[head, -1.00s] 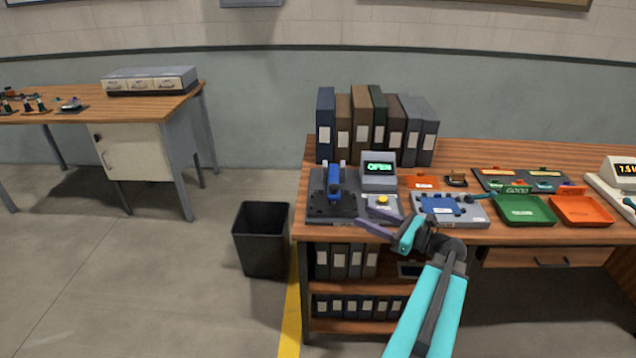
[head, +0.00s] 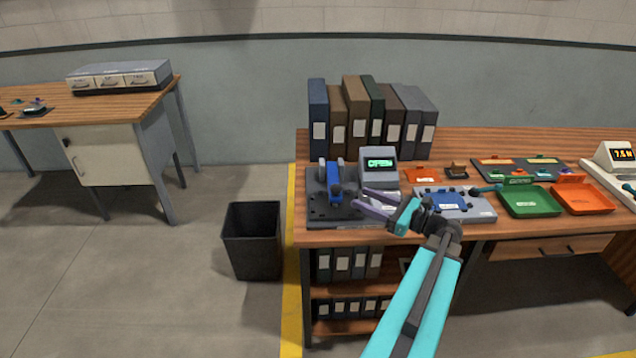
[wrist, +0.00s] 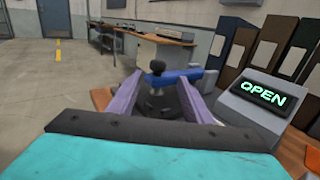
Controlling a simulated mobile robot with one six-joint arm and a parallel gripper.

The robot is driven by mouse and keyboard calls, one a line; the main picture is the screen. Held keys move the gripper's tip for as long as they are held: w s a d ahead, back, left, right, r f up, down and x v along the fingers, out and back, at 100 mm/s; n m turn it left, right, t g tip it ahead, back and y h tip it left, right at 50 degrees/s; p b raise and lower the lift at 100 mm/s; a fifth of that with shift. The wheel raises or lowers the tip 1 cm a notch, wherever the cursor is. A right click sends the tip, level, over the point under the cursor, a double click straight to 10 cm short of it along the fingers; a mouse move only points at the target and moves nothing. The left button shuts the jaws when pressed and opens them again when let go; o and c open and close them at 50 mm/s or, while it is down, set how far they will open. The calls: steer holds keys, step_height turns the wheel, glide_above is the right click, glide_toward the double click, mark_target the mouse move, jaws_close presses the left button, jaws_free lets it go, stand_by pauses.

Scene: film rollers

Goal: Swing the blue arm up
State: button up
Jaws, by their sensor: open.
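The blue arm (head: 335,174) lies lowered on a dark fixture plate (head: 320,209) at the left end of the workbench, pivoted between grey posts. In the wrist view the blue arm (wrist: 182,75) runs across beyond my fingers, with a dark knob (wrist: 157,67) standing at its left end. My gripper (head: 358,196) is open, its purple fingers just right of the arm's knob end. In the wrist view my gripper (wrist: 155,92) has the knob between and beyond its fingertips; I cannot tell whether they touch it. A grey display box (head: 378,166) beside the fixture reads OPEN.
Several binders (head: 365,118) stand behind the fixture. To the right are a blue-topped fixture (head: 452,201), a green tray (head: 530,200) and an orange tray (head: 583,198). A black bin (head: 252,240) stands on the floor left of the bench.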

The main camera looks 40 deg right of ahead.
mark_target(333, 180)
steer(key=shift+w+a, duration=0.2)
steer(key=shift+w, duration=0.1)
steer(key=shift+w+a, duration=0.15)
steer(key=shift+w, duration=0.4)
steer(key=p+x, duration=0.2)
steer(key=x, duration=1)
steer(key=shift+w+a, duration=0.15)
steer(key=shift+w, duration=0.2)
jaws_close()
steer(key=shift+r, duration=0.1)
